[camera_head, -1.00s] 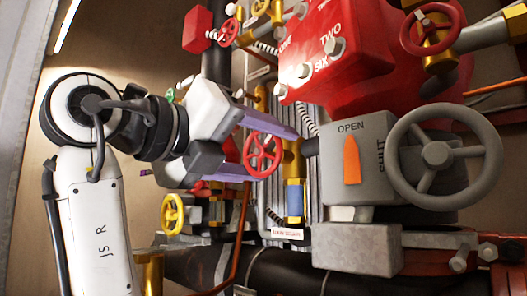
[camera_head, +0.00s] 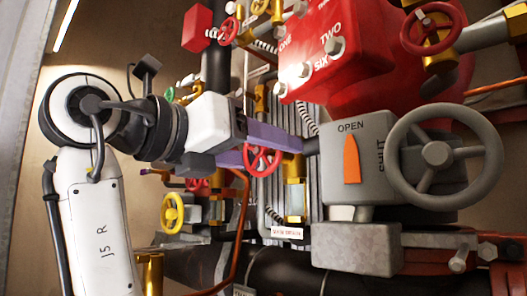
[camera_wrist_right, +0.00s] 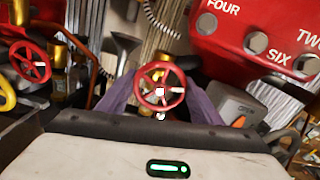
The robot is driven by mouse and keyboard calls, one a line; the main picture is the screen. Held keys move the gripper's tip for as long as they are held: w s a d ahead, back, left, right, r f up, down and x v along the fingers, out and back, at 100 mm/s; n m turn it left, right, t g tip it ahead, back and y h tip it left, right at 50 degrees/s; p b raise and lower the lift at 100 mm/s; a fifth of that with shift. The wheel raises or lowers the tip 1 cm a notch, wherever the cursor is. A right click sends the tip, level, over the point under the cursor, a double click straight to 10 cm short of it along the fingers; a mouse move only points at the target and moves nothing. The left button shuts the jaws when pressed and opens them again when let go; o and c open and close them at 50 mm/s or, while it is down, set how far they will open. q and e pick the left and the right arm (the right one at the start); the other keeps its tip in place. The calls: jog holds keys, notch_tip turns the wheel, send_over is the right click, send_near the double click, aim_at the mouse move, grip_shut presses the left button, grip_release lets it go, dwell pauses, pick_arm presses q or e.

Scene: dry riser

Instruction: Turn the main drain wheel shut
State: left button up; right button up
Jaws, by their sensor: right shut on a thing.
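A small red spoked hand wheel (camera_head: 262,161) stands at the middle of the head view, in front of brass fittings. My right gripper (camera_head: 283,139) reaches in from the left with its purple fingers at this wheel. In the right wrist view the same red wheel (camera_wrist_right: 160,76) sits between the two purple fingers, one on each side, and the gripper (camera_wrist_right: 158,98) is shut on it. The finger contact at the rim is partly hidden. A small sign (camera_head: 287,233) hangs below; its text is too small to read. My left gripper is not in view.
A grey box (camera_head: 353,130) with an orange pointer at OPEN and a large grey wheel (camera_head: 437,154) stand to the right. A big red valve body (camera_head: 345,45) is above. A yellow wheel (camera_head: 172,213) and dark pipes (camera_head: 290,268) lie below.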

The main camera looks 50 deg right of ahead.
jog(key=shift+f, duration=0.1)
jog(key=o, duration=1.1)
jog(key=shift+c, duration=0.2)
jog(key=w+a+b, duration=0.1)
jog(key=a, duration=0.9)
jog(key=shift+a, duration=0.15)
jog(key=shift+w, duration=0.1)
jog(key=d, duration=0.7)
jog(key=s+d+p, duration=0.1)
jog(key=d, duration=0.2)
jog(key=shift+s+d, duration=0.1)
jog(key=shift+d, duration=0.15)
jog(key=shift+a, duration=0.1)
